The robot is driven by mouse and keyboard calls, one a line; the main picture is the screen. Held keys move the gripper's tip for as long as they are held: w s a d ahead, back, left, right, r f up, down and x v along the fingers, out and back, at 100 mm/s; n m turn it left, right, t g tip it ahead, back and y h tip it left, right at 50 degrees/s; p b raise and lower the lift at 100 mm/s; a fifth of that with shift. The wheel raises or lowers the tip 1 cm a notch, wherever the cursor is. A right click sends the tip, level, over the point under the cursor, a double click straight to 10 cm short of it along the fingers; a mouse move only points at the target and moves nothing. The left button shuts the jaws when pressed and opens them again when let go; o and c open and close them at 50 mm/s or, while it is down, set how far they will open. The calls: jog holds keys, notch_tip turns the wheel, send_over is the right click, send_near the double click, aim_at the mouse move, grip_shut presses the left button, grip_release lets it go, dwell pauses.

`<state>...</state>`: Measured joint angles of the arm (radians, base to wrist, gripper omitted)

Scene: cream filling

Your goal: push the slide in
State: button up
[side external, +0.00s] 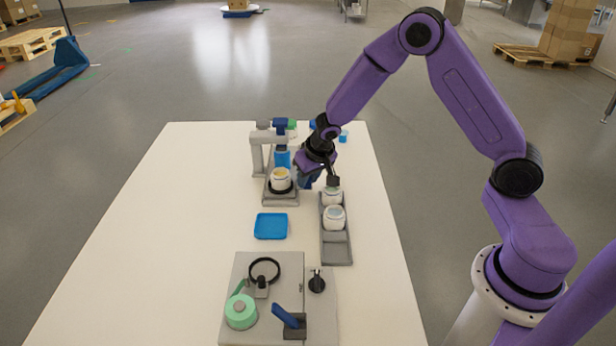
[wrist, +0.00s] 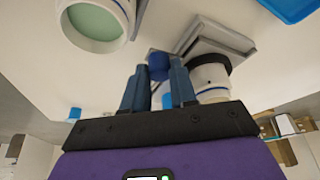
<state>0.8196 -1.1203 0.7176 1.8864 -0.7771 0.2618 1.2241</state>
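The grey filling stand (side external: 258,155) with its blue nozzle (side external: 282,158) is at the back of the table. In front of it, a white jar (side external: 281,180) with yellowish content sits in a black ring on a grey slide base (side external: 281,198). My gripper (side external: 307,181) is low, just right of this jar. In the wrist view, its two blue-grey fingers (wrist: 159,72) are apart, with a blue knob (wrist: 158,66) showing between their tips. I cannot tell whether they touch it. The ringed jar (wrist: 208,75) is right of the fingers there.
A grey rack (side external: 337,245) with two white jars (side external: 334,217) stands close to my gripper. A blue tray (side external: 271,226) lies in front of the slide base. A fixture (side external: 262,300) with a green roll fills the table's front. The left side of the table is clear.

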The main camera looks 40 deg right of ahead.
grip_shut()
jog(key=shift+w+d, duration=3.35)
jog(key=shift+w, duration=0.05)
jog(key=o, duration=0.8)
grip_release()
jog(key=shift+d, duration=0.1)
jog(key=shift+c, duration=0.2)
jog(key=shift+s+r, duration=0.1)
jog(key=v, duration=1.7)
jog(key=shift+r, duration=0.1)
